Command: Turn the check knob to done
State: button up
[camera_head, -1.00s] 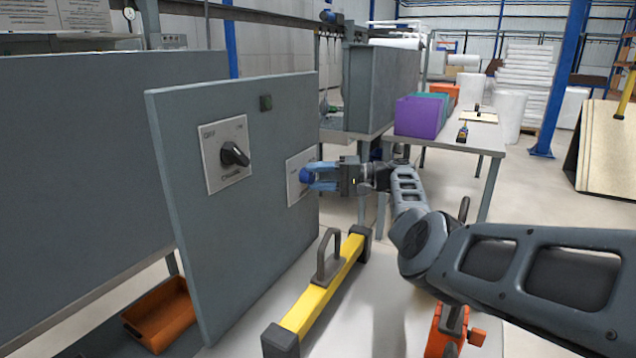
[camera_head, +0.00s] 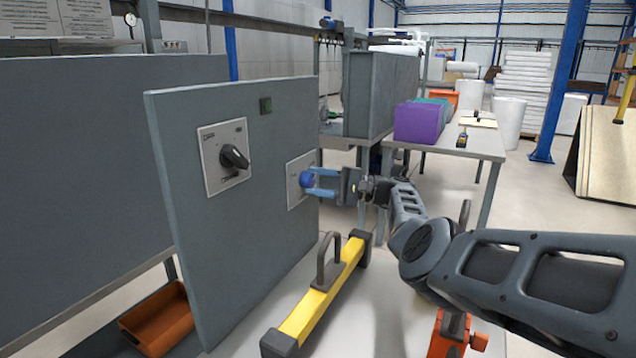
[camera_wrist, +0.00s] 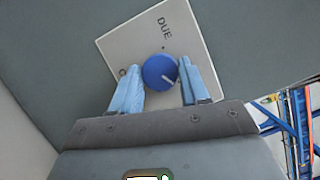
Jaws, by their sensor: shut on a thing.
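The blue round knob (camera_head: 306,180) sits on a pale plate (camera_head: 296,199) at the right side of the grey upright panel. In the wrist view the knob (camera_wrist: 158,73) bears a short white mark pointing to the lower right. The plate (camera_wrist: 125,45) reads "DUE" at its top right; another label at its left is mostly hidden by a finger. My gripper (camera_head: 312,182) has its two blue fingers on either side of the knob and is shut on it. It also shows in the wrist view (camera_wrist: 162,76).
A black knob (camera_head: 235,158) on its own plate is left on the same panel (camera_head: 240,260). A yellow bar with a grey handle (camera_head: 326,291) lies on the table below my arm. An orange bin (camera_head: 158,322) is at lower left. Purple crate (camera_head: 419,122) stands behind.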

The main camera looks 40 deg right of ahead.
jog(key=o, duration=1.1)
jog(key=shift+c, duration=0.2)
jog(key=shift+s, duration=0.1)
jog(key=v, duration=0.7)
jog(key=shift+s+d, duration=0.25)
jog(key=shift+f, duration=0.1)
